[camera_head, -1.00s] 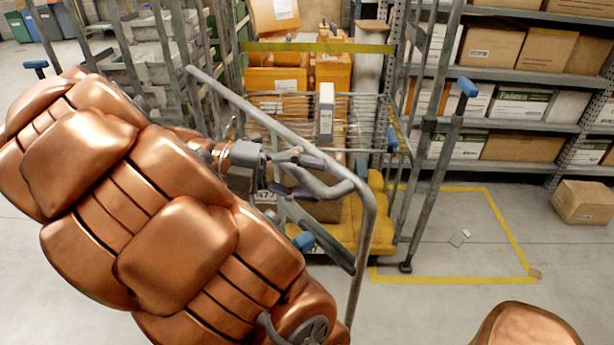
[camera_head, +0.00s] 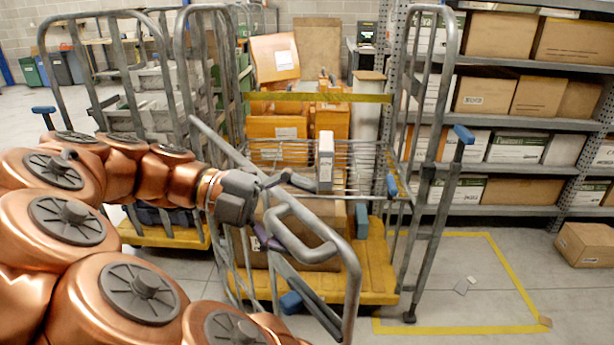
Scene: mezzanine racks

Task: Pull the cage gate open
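The roll cage (camera_head: 375,270) has a yellow base and upright grey tube sides. Its gate (camera_head: 335,247), a grey tube frame with a bent inner tube, slants from the cage's left side toward me, at an angle to the cage front. A blue-tipped part (camera_head: 291,302) and a small purple piece (camera_head: 267,238) show low on the gate. My gripper (camera_head: 275,182) is dark grey and points right, close to the gate's upper tube. Its fingers overlap the gate and cage in the view, so I cannot tell whether they touch or hold the tube.
Another cage trolley (camera_head: 160,235) stands left. Shelving (camera_head: 510,210) with cartons is at right. A yellow floor outline (camera_head: 500,255) surrounds mostly clear floor; a carton (camera_head: 585,243) lies beyond it.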

